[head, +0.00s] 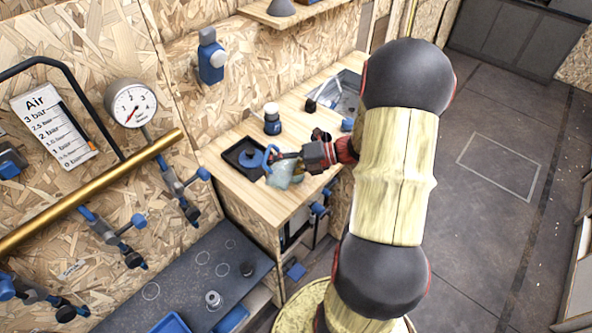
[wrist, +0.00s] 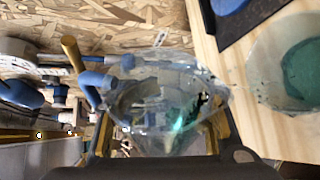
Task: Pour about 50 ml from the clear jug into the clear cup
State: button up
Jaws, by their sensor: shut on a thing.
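My gripper (head: 292,156) is shut on a clear vessel, which I take to be the clear jug (wrist: 165,95), in the middle of the wrist view. A faint green tint shows in the jug; how much liquid it holds and how far it is tilted are hard to judge. A second clear vessel with teal liquid, which I take to be the clear cup (wrist: 296,66), is at the wrist view's right edge, over the wooden worktop. The two look apart there. In the head view, a pale see-through shape (head: 281,177) sits just below my gripper; I cannot separate jug from cup.
A black tray (head: 231,156) and a blue ring (head: 269,158) are beside my gripper on the wooden worktop (head: 277,208). A white-topped blue container (head: 272,119) stands behind. A pressure gauge (head: 131,104) and brass pipe (head: 95,190) are on the left wall.

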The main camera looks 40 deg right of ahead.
jog(key=shift+s+f+n+h+p, duration=0.1)
jog(key=shift+f+n+h+p, duration=0.2)
jog(key=shift+n, duration=0.1)
jog(key=shift+a, duration=0.1)
